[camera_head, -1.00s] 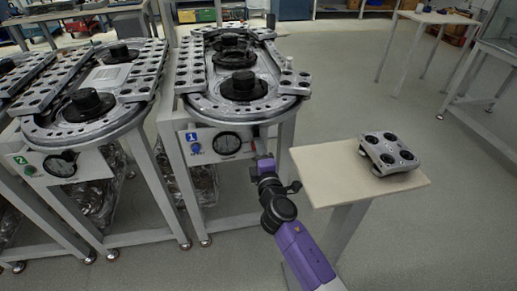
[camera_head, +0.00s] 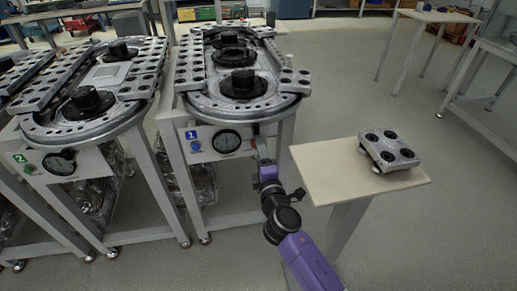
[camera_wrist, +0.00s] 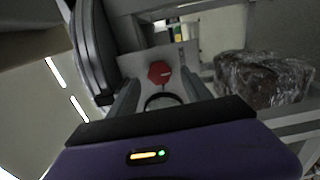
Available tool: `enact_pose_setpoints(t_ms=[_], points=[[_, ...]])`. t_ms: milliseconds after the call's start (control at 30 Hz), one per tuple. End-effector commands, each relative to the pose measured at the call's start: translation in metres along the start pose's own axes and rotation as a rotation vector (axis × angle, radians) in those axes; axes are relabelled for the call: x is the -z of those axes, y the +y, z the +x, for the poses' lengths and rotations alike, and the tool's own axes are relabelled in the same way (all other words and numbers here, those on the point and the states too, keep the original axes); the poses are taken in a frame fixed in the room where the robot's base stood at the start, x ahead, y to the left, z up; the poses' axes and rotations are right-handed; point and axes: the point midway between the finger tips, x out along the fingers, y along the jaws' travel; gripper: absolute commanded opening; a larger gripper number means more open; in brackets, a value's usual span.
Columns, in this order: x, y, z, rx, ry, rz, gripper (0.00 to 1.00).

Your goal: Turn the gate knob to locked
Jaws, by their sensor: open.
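The gate knob is a red round knob (camera_wrist: 159,73) with a small light mark, on a pale plate in the wrist view. It lies ahead of my gripper (camera_wrist: 160,92), in line with the gap between the two grey fingers. The fingers are apart with nothing held. I cannot tell whether the tips reach around the knob. In the head view my gripper (camera_head: 261,148) is at the right end of the front panel (camera_head: 173,135) of station 1, and it mostly hides the knob there.
A small table (camera_head: 325,180) with a grey four-hole carrier (camera_head: 389,150) stands close right of my arm. Station 2 (camera_head: 75,135) is on the left.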

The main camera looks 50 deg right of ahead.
Motion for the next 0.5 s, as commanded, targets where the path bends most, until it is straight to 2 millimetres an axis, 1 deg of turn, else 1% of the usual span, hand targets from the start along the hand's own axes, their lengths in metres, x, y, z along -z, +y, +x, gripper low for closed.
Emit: enact_pose_setpoints(t_ms=[33, 200, 333, 500], points=[[0.000, -0.002, -0.010, 0.002, 0.002, -0.001, 0.57], [0.001, -0.002, -0.034, 0.001, 0.002, -0.002, 0.57], [0.001, -0.001, -0.044, 0.001, 0.002, -0.001, 0.57], [0.001, 0.000, -0.047, 0.000, 0.001, 0.000, 0.57]])
